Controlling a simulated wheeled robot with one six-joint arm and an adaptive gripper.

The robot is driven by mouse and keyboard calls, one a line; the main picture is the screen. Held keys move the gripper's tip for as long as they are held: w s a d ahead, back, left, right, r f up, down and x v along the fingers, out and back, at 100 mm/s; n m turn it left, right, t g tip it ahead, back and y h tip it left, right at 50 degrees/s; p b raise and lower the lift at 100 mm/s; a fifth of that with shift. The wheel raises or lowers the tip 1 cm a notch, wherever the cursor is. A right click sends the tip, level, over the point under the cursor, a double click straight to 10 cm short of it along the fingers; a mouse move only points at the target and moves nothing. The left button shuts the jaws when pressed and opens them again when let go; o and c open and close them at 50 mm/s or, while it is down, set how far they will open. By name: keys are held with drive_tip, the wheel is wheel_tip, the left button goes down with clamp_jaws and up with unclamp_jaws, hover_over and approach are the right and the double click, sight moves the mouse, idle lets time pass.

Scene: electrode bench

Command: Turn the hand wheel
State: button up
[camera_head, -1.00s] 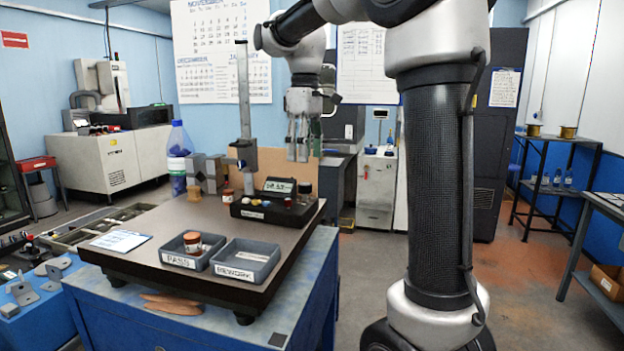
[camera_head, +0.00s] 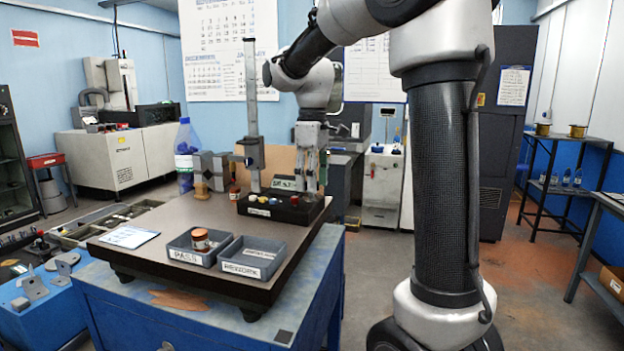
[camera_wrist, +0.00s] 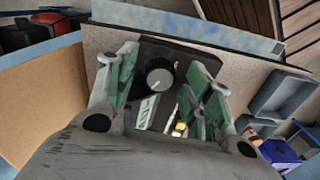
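A dark round knob with a pale face and a white pointer line, which looks like the hand wheel (camera_wrist: 159,76), shows in the wrist view on a black control box. My gripper (camera_wrist: 165,64) is open, with one green-padded finger on each side of the knob and visible gaps to it. In the head view my gripper (camera_head: 310,188) points down over the right end of the black control box (camera_head: 262,211) and hides the knob there. I cannot tell how far the fingertips are above the box.
The box has coloured buttons and a display (camera_head: 285,183), partly behind my fingers. A height-gauge column (camera_head: 251,110) stands at its left. Grey PASS (camera_head: 190,256) and REWORK (camera_head: 246,268) trays sit in front. The dark plate's (camera_head: 160,218) middle is mostly clear.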

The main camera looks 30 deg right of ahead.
drive_tip(key=c, duration=0.9)
drive_tip(key=shift+o, duration=0.2)
drive_tip(key=shift+m, duration=0.3)
drive_tip(key=shift+m, duration=2.7)
drive_tip(key=o, duration=1)
